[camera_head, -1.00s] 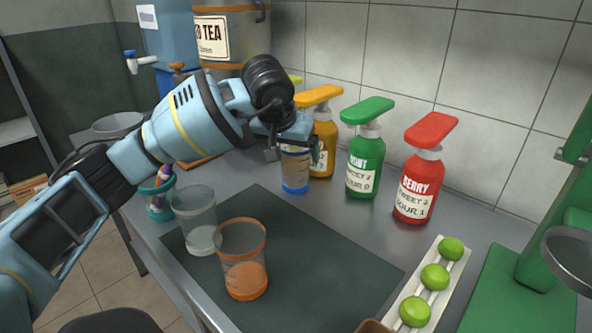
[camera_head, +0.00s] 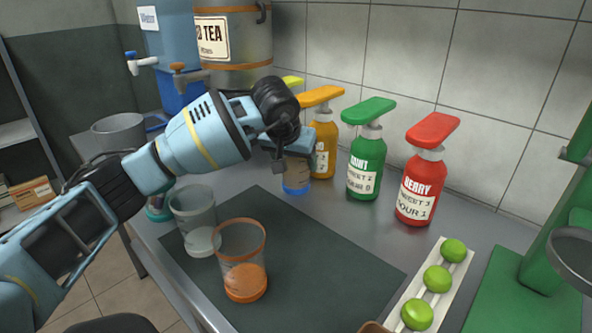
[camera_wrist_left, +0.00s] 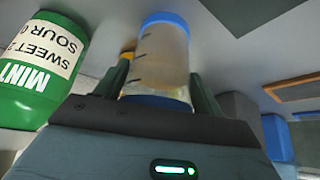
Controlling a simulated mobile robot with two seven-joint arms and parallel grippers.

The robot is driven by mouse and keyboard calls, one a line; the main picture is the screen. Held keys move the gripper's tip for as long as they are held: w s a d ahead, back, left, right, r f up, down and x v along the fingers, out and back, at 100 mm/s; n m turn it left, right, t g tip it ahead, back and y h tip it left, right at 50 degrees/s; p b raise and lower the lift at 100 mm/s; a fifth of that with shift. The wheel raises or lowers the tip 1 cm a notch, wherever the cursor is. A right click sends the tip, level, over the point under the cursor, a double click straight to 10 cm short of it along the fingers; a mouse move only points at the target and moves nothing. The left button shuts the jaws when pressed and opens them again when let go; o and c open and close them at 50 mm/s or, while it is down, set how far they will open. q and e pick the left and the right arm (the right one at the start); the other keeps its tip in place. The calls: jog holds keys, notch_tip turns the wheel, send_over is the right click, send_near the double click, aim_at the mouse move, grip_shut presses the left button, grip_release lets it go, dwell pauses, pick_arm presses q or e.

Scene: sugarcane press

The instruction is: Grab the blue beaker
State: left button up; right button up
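The blue beaker (camera_head: 296,186) is a clear cup with blue bands, standing on the counter in front of the orange bottle. My left gripper (camera_head: 284,166) is at it and hides its upper part in the head view. In the left wrist view the beaker (camera_wrist_left: 162,62) lies between the two fingers of the left gripper (camera_wrist_left: 163,72), one on each side. The fingers look open around it; whether either one touches the beaker is hard to tell. My right gripper is not in view.
Green (camera_head: 366,165) and red (camera_head: 420,185) pump bottles stand close on the right. A clear cup (camera_head: 194,215) and an orange-rimmed cup (camera_head: 243,262) stand on the dark mat (camera_head: 325,270). A tray with limes (camera_head: 438,280) lies at the right.

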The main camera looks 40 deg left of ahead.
pick_arm(q)
jog(key=c, duration=0.8)
jog(key=shift+r, duration=0.1)
jog(key=shift+r, duration=0.1)
jog(key=shift+r, duration=0.6)
jog(key=s, duration=0.2)
jog(key=s+d, duration=0.1)
jog(key=s, duration=0.1)
jog(key=s+d, duration=0.1)
jog(key=s, duration=0.2)
jog(key=shift+s+d+f, duration=0.1)
jog(key=shift+d, duration=0.05)
jog(key=shift+s+d+p, duration=0.1)
jog(key=shift+s+p, duration=0.15)
jog(key=shift+p, duration=0.05)
notch_tip(320, 180, up, 14)
jog(key=p, duration=0.2)
jog(key=shift+f, duration=0.2)
jog(key=shift+r, duration=0.1)
